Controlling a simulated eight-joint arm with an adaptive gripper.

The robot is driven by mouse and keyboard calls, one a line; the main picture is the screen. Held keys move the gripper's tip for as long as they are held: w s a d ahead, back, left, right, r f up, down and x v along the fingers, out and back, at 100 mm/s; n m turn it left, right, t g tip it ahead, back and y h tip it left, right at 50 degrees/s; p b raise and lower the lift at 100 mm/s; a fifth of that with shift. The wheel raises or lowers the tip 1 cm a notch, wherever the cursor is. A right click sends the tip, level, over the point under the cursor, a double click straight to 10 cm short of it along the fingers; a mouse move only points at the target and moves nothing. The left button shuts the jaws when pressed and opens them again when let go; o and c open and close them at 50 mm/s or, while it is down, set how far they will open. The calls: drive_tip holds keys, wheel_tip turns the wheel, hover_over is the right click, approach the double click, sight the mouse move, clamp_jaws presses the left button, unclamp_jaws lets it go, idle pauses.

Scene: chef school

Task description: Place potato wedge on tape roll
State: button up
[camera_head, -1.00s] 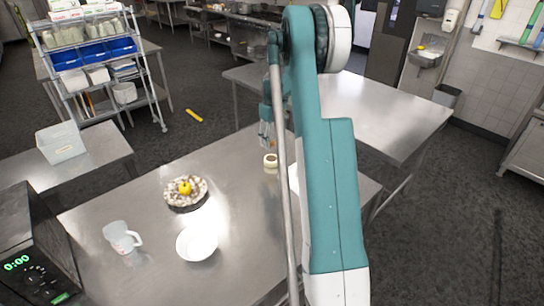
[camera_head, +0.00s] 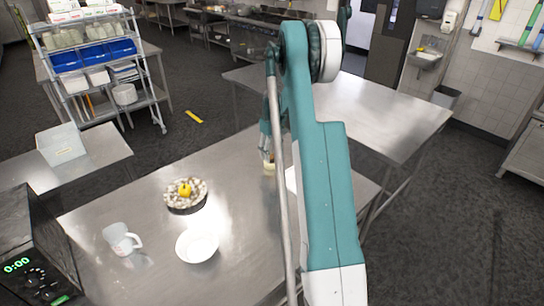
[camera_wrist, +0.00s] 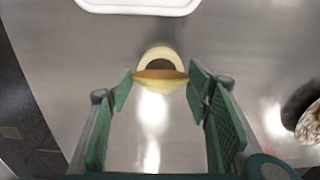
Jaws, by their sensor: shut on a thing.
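The potato wedge (camera_wrist: 160,76), orange-brown with pointed ends, is held crosswise between the green fingers of my gripper (camera_wrist: 160,80) in the wrist view. The pale yellow tape roll (camera_wrist: 160,52) lies flat on the steel table just beyond the wedge, its near part hidden by it. In the wrist view the wedge overlaps the roll's near side; I cannot tell whether they touch. In the head view my gripper (camera_head: 267,152) is low at the tape roll (camera_head: 268,167), largely blocking it. The wedge cannot be made out there.
A patterned plate (camera_head: 174,205) with a yellow fruit (camera_head: 185,189), a white bowl (camera_head: 197,246) and a measuring cup (camera_head: 122,239) stand on the table, left of my arm. A white tray (camera_wrist: 140,5) lies beyond the roll in the wrist view. The table around the roll is clear.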

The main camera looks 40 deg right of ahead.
drive_tip(key=shift+f, duration=0.95)
drive_tip(key=shift+f, duration=0.1)
drive_tip(key=o, duration=0.9)
wheel_tip(320, 180, up, 12)
drive_tip(key=shift+r, duration=0.15)
idle(0.4)
